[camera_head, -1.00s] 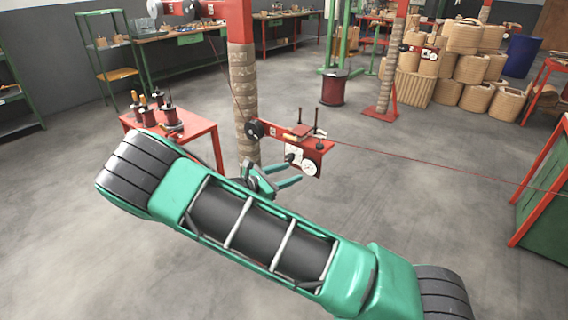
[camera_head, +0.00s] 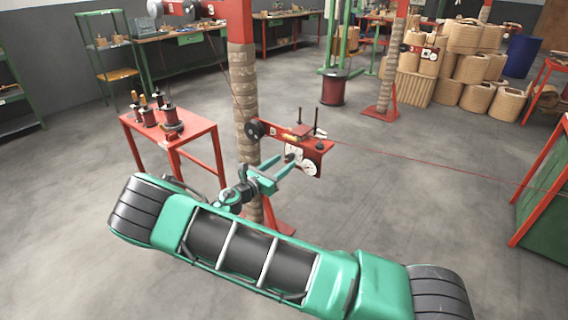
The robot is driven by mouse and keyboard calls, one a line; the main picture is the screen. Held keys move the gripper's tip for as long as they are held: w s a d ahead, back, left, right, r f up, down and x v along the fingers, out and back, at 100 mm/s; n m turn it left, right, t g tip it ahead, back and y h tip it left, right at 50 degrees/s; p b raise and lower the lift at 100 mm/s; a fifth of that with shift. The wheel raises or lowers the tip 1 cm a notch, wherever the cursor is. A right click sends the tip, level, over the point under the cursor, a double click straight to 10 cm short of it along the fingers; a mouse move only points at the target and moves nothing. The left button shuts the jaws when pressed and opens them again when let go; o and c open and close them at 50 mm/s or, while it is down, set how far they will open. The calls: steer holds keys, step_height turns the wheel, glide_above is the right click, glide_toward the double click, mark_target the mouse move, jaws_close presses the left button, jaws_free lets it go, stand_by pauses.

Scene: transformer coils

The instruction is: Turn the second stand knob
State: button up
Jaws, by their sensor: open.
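The near stand has a wrapped post (camera_head: 245,95) and a red bracket (camera_head: 313,146) reaching right from it. The bracket bears a dark wheel (camera_head: 254,130) by the post, a small black knob (camera_head: 320,146) near its right end and white dials (camera_head: 309,168) on its lower front. A small dark knob (camera_head: 290,157) sticks out beside the dials. My gripper (camera_head: 287,161) is open, its two green fingers pointing up and right at this knob, with the tips seeming to lie either side of it. I cannot tell whether they touch it.
A red table (camera_head: 190,134) with spools stands left of the post. A red thread (camera_head: 430,160) runs right from the bracket toward a green-sided red frame (camera_head: 545,200). A farther stand (camera_head: 388,75) and stacked coils (camera_head: 468,70) are behind. The floor between is clear.

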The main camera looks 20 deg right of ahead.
steer(key=shift+x, duration=1.1)
steer(key=c, duration=1.1)
steer(key=shift+o, duration=0.2)
